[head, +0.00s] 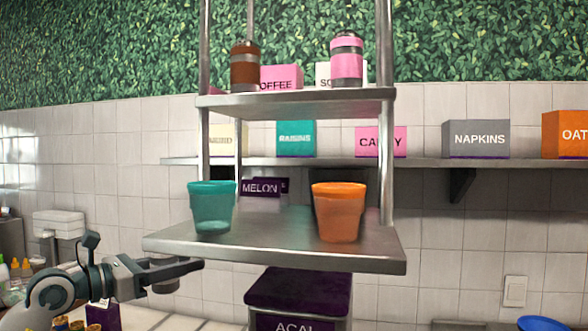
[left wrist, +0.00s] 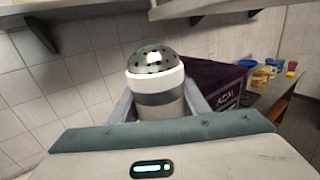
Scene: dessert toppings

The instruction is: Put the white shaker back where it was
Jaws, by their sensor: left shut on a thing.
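The white shaker (left wrist: 158,98) stands upright in the left wrist view, with a perforated metal dome on top and a grey band around its body. My left gripper (left wrist: 160,112) is shut on it, one finger on each side. In the head view the left gripper (head: 188,267) is low at the left, beside and below the front left corner of the lower metal shelf (head: 270,248). There the shaker is small and dark between the fingers and hard to make out. A brown shaker (head: 244,66) and a pink shaker (head: 347,60) stand on the upper shelf (head: 295,101). My right gripper is not in view.
A teal cup (head: 211,208) and an orange cup (head: 339,212) stand on the lower shelf, with bare metal between them. The upper shelf is clear between its two shakers at the front. A purple ACAI container (head: 298,290) sits below. Boxes line the wall shelf (head: 425,163).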

